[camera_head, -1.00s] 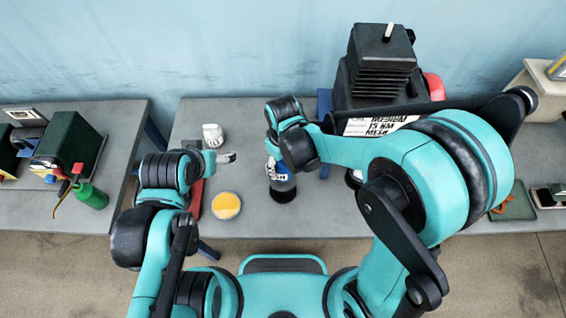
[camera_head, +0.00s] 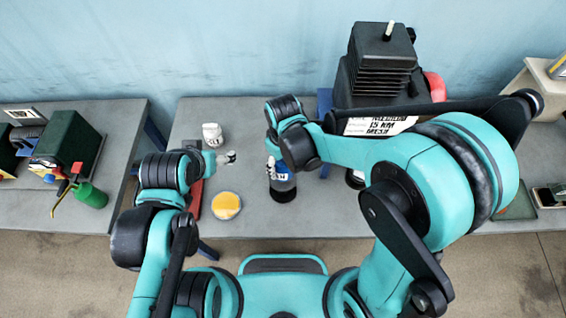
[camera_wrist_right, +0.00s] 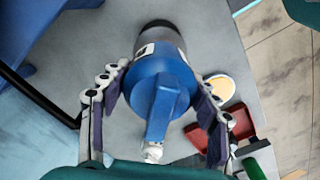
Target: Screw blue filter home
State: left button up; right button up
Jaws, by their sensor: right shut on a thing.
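The blue filter (camera_wrist_right: 160,88) has a rounded body and a raised bar across its top. It sits on a grey vessel with a dark end (camera_wrist_right: 158,27) in the right wrist view; the joint between them is not clear. My right gripper (camera_wrist_right: 158,98) has one finger on each side of the blue filter and is shut on it. In the head view the blue filter (camera_head: 279,168) shows only in part, below my right gripper (camera_head: 272,163) and wrist. My left gripper (camera_head: 228,158) hangs over the bench to the left, apart from the filter; its finger opening is too small to read.
A yellow disc (camera_head: 226,206) lies near the bench's front edge, with a red object (camera_head: 194,200) to its left. A white container (camera_head: 212,135) stands behind. A black ribbed machine (camera_head: 381,75) stands at the back right. A green bottle (camera_head: 91,195) is on the left bench.

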jog(key=shift+f+b, duration=1.65)
jog(key=shift+f, duration=0.15)
